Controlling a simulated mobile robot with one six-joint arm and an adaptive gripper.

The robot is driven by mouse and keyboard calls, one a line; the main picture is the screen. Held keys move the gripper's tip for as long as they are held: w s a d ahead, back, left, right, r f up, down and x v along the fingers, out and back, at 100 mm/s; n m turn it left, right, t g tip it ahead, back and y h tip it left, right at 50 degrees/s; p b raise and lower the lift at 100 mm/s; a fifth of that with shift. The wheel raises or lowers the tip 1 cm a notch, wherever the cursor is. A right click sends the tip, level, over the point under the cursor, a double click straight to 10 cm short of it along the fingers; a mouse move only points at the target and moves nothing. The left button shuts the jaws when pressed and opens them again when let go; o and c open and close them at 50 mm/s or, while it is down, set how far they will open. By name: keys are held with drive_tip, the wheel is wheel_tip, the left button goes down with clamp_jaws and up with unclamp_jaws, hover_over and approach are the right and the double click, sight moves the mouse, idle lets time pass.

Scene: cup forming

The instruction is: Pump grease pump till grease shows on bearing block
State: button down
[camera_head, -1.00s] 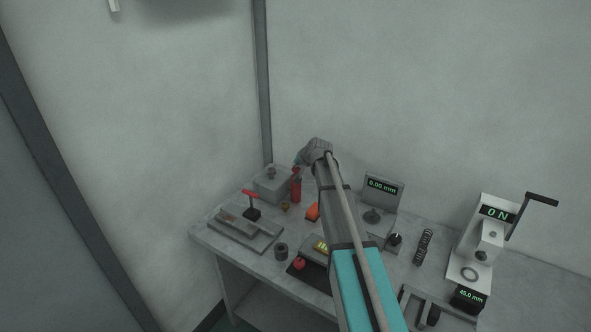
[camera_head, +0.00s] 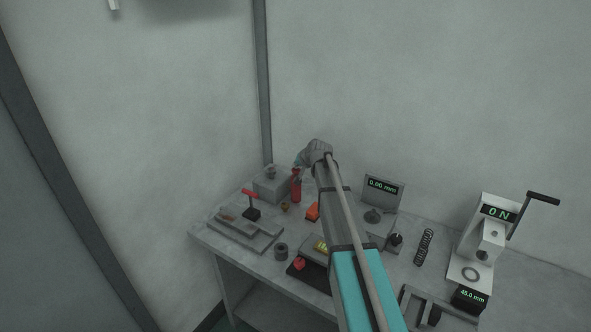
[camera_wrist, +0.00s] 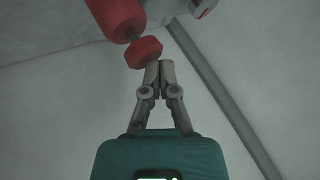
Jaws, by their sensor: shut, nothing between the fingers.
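The grease pump (camera_head: 296,190) is a small red cylinder standing at the back left of the bench. In the wrist view its red body (camera_wrist: 116,16) shows at the top, with a dark rod leading to a round red cap (camera_wrist: 142,52). My gripper (camera_wrist: 160,64) is shut and empty, its fingertips right at the edge of the cap; I cannot tell whether they touch. In the head view my wrist mostly hides the fingers. A grey block (camera_head: 268,188) with a round fitting on top, likely the bearing block, stands left of the pump. I cannot make out grease on it.
A red-handled fixture (camera_head: 251,205), an orange block (camera_head: 312,212) and a dark ring (camera_head: 281,251) are close by. A gauge reading 0.00 mm (camera_head: 383,186), a spring (camera_head: 424,246) and a press reading 0 N (camera_head: 494,213) stand to the right. Walls are close behind.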

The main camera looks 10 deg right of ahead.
drive_tip(key=shift+f+b, duration=0.7)
idle(1.0)
drive_tip(key=shift+r, duration=0.1)
drive_tip(key=shift+r+p, duration=1.5)
drive_tip(key=shift+p, duration=0.15)
wheel_tip(320, 180, up, 5)
drive_tip(key=p, duration=0.5)
idle(0.6)
drive_tip(key=s+a+f+n+g+h, duration=0.1)
drive_tip(key=s+a+f+g, duration=0.1)
drive_tip(key=s, duration=1.1)
drive_tip(key=s+a+f+n+g+h, duration=0.1)
drive_tip(key=s+a+n+g, duration=0.1)
drive_tip(key=s, duration=1.1)
drive_tip(key=s+a+f+n+g+h, duration=0.1)
drive_tip(key=s+g, duration=0.3)
drive_tip(key=s, duration=0.9)
drive_tip(key=shift+s+a+f+n+g, duration=0.2)
drive_tip(key=shift+a+f+n+g, duration=0.15)
drive_tip(key=shift+f, duration=0.5)
